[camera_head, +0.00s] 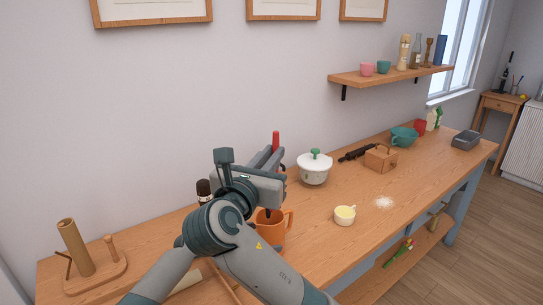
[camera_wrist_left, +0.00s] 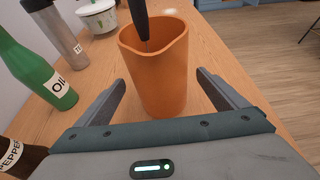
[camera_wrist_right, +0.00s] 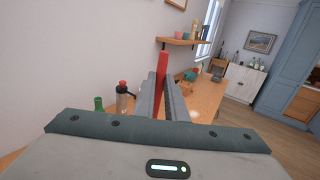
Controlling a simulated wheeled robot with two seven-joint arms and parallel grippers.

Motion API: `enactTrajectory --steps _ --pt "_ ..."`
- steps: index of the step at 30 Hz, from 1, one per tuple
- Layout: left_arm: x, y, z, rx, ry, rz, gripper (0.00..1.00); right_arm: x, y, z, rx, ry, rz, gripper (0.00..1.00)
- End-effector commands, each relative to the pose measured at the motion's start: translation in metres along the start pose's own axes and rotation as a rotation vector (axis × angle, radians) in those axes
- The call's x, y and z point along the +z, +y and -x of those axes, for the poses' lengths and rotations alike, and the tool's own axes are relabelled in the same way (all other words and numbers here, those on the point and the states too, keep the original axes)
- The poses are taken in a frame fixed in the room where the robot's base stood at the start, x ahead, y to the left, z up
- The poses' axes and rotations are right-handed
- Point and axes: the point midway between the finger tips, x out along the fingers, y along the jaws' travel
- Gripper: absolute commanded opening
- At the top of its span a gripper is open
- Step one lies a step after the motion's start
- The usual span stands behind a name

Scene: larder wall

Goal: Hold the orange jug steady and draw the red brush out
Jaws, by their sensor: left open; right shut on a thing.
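The orange jug (camera_head: 272,232) stands on the wooden counter, partly hidden behind my arm in the head view. In the left wrist view the jug (camera_wrist_left: 160,75) is between the spread fingers of my left gripper (camera_wrist_left: 161,77), with gaps at both sides. My left gripper is hidden in the head view. My right gripper (camera_head: 268,160) is shut on the red brush (camera_head: 276,140) above the jug; the brush stands roughly upright. It also shows in the right wrist view (camera_wrist_right: 162,68).
A green oil bottle (camera_wrist_left: 42,68), a grey shaker (camera_wrist_left: 62,30) and a pepper jar (camera_wrist_left: 18,155) stand left of the jug. A white lidded pot (camera_head: 314,170) and a small cup (camera_head: 345,215) are to the right. A wooden stand (camera_head: 85,262) is at far left.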

Motion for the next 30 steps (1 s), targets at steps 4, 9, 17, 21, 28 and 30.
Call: enactTrajectory --steps 4,9,17,21,28,30 --pt "0.000 0.000 0.028 0.001 0.000 -0.001 0.92 0.000 0.000 0.000 0.000 0.000 0.000 0.00" --pt "-0.001 0.001 0.056 0.002 0.001 -0.002 0.92 0.000 0.000 0.000 0.000 0.000 0.000 0.00" --pt "0.000 0.000 0.075 0.000 0.001 0.000 0.92 0.000 0.000 0.000 0.000 0.000 0.000 0.00" --pt "0.000 0.000 0.076 0.000 0.000 0.000 0.92 0.000 0.000 0.000 0.000 0.000 0.000 0.00" --pt "0.000 0.000 0.076 0.000 0.000 0.000 0.92 0.000 0.000 0.000 0.000 0.000 0.000 0.00" --pt "0.000 0.000 0.076 0.000 0.001 0.000 0.92 0.000 0.000 0.000 0.000 0.000 0.000 0.00"
